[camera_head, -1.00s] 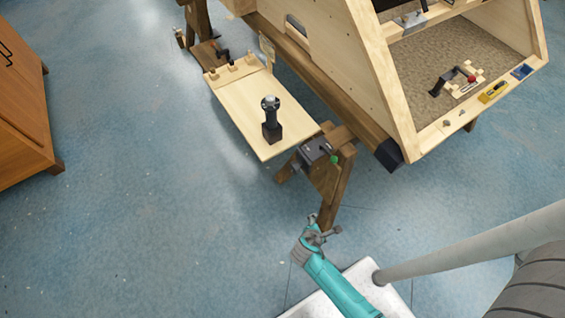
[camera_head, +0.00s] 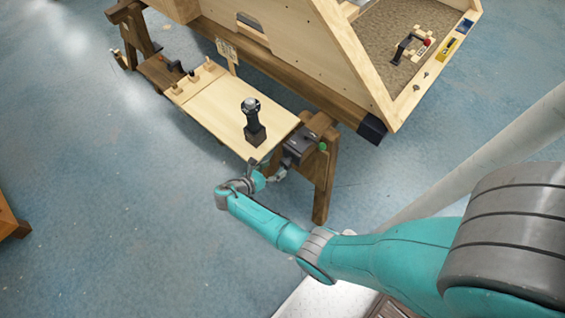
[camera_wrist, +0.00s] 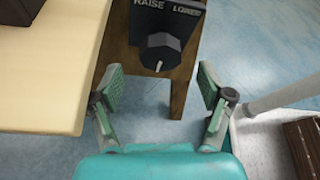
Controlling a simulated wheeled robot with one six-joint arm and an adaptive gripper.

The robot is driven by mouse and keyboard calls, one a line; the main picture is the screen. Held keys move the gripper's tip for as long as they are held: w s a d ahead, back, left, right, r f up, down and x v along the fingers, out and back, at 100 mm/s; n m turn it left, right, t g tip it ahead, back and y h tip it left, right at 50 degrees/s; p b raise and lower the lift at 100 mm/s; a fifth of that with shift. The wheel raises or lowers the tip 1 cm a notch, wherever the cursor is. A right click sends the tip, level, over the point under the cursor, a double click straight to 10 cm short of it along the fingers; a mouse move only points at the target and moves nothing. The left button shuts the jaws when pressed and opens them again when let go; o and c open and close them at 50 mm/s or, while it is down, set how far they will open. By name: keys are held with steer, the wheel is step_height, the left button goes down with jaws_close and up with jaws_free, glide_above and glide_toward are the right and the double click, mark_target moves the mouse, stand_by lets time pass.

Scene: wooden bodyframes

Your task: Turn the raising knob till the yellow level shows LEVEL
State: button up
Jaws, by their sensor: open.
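In the wrist view a dark faceted knob (camera_wrist: 160,52) with a pale pointer line sits below a black plate (camera_wrist: 168,12) marked RAISE and LOWER. My gripper (camera_wrist: 160,86) is open and empty, its two green-padded fingers spread left and right, nearer the camera than the knob and apart from it. In the head view my gripper (camera_head: 272,174) is low beside the dark box (camera_head: 298,146) on the wooden trestle; the knob cannot be made out there. The yellow level (camera_head: 447,49) lies on the wooden body's front ledge, too small to read.
A pale board (camera_head: 215,107) carrying a black post (camera_head: 255,130) lies left of the trestle (camera_head: 323,185). The wooden body (camera_head: 300,62) stands behind. A small green part (camera_head: 322,146) shows beside the dark box. Blue floor is open to the left and front.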

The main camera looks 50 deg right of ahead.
mark_target(283, 164)
steer(key=shift+x, duration=3.15)
steer(key=shift+s, duration=0.1)
steer(key=c, duration=1.2)
